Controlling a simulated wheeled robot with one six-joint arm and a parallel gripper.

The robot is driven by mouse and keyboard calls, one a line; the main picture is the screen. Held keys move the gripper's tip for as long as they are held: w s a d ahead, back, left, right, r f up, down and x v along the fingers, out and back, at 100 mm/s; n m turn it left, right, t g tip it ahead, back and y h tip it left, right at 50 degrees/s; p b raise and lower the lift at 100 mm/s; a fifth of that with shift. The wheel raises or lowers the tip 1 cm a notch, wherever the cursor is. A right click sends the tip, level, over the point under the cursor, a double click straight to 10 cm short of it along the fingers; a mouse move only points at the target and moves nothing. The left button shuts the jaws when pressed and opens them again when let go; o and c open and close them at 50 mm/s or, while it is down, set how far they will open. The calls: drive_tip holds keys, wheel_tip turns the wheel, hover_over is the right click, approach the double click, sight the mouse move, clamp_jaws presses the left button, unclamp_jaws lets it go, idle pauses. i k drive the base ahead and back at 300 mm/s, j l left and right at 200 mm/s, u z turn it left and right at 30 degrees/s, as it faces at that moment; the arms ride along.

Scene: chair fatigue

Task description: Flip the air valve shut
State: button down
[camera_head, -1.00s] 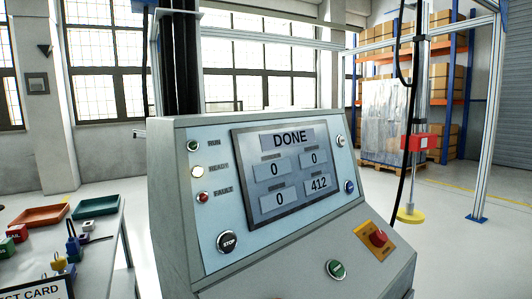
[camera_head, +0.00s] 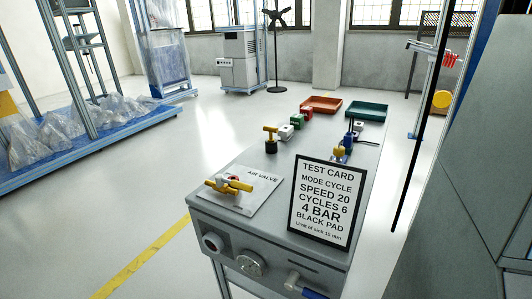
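The air valve (camera_head: 229,185) is on the near left top of a grey bench, on a pale plate (camera_head: 262,192) marked AIR VALVE. I cannot tell from this angle whether the valve is open or shut. My gripper is not in view, and nothing is seen touching the valve.
A framed test card (camera_head: 327,206) stands just right of the valve. Red (camera_head: 321,104) and green (camera_head: 367,112) trays and small coloured parts lie farther back. A grey cabinet (camera_head: 490,165) fills the right side. Floor left of the bench (camera_head: 207,236) is clear.

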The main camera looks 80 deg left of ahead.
sight(235, 184)
drive_tip(key=k+u, duration=0.1)
drive_tip(key=u, duration=0.3)
drive_tip(key=k+u, duration=0.1)
drive_tip(key=u, duration=0.3)
drive_tip(key=k+u, duration=0.1)
drive_tip(key=u, duration=0.3)
drive_tip(key=k+u, duration=0.1)
drive_tip(key=u, duration=0.35)
drive_tip(key=k+j, duration=0.4)
